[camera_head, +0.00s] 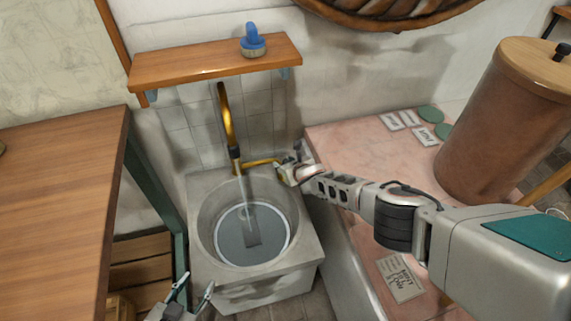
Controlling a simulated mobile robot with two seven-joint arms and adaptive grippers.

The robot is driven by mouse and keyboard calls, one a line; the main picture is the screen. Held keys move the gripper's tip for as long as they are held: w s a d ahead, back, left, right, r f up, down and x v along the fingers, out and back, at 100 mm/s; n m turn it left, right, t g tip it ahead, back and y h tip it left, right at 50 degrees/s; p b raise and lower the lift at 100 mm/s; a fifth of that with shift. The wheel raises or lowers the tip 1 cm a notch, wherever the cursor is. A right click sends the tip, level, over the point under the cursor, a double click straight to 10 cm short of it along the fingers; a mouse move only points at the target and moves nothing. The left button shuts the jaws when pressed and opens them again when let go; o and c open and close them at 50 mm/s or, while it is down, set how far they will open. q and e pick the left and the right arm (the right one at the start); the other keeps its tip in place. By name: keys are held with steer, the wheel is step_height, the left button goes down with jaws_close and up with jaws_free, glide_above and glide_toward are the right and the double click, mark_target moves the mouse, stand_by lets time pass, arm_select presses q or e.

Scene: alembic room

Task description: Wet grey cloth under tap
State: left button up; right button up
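The brass tap (226,120) rises over a round basin in the grey stone sink (205,215), and a stream of water (247,195) falls from its dark nozzle. A darker grey patch (252,234) shows in the basin under the stream; I cannot tell whether it is the grey cloth. My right gripper (288,168) is at the right end of the tap's brass side lever (260,162); its fingers are too small to tell whether they grip it. My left gripper (194,291) is low in front of the sink's left corner, fingers apart and empty.
A wooden shelf (190,69) with a blue-handled brush (253,42) hangs above the tap. A wooden table (60,190) stands left. A pink counter (350,150) at right bears a large brown lidded vessel (500,125), green discs and paper labels.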

steer(key=shift+d+r, duration=0.1)
steer(key=shift+r, duration=0.05)
steer(key=shift+s+r, duration=0.2)
steer(key=shift+s, duration=0.05)
steer(key=v, duration=0.6)
steer(key=shift+s, duration=0.4)
steer(key=shift+d, duration=0.1)
